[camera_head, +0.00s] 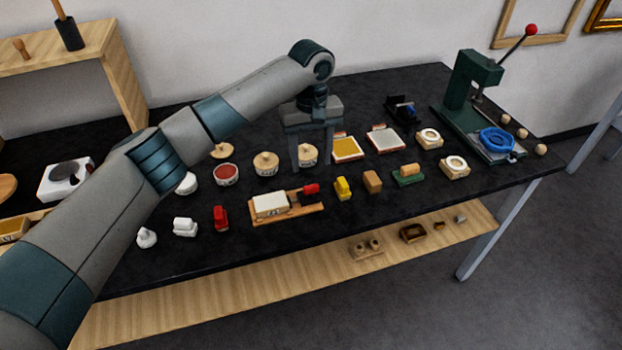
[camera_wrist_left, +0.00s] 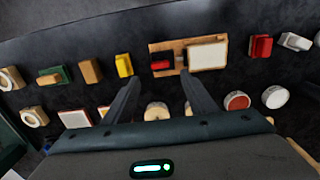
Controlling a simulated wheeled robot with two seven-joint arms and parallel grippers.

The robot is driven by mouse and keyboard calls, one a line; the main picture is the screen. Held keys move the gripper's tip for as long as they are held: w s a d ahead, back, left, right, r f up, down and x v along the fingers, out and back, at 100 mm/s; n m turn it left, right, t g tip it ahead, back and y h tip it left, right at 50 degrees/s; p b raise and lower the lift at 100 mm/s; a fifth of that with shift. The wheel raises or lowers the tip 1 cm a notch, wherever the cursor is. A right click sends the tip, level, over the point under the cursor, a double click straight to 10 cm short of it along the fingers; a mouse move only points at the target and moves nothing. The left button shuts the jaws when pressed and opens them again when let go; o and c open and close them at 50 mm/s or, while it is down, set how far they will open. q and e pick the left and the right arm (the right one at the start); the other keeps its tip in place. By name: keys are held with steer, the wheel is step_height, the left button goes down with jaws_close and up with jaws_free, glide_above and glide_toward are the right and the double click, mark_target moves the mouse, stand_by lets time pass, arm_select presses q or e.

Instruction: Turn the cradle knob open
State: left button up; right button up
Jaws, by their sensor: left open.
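The cradle is a wooden board (camera_head: 288,218) near the front of the black table, with a white block (camera_head: 270,203) on its left part and a red knob (camera_head: 311,189) at its right end. In the left wrist view the board (camera_wrist_left: 178,44) shows with the white block (camera_wrist_left: 208,57) at right and the red knob (camera_wrist_left: 161,65) at left. My left gripper (camera_head: 312,166) points down with its fingers apart and nothing between them, behind the knob in the head view. The wrist view shows the fingertips (camera_wrist_left: 158,84) just short of the knob, apart from it. My right gripper is not in view.
A yellow block (camera_head: 343,188) and a brown block (camera_head: 373,181) stand right of the cradle, a red piece (camera_head: 220,218) left. Lidded round jars (camera_head: 266,164) stand behind. A green press (camera_head: 470,95) with a blue ring (camera_head: 497,140) stands at right.

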mark_target(311, 186)
arm_select(q)
step_height(311, 186, down, 8)
steer(key=shift+p, duration=0.9)
steer(key=shift+f, duration=0.5)
steer(key=shift+c, duration=0.7)
steer(key=c, duration=0.9)
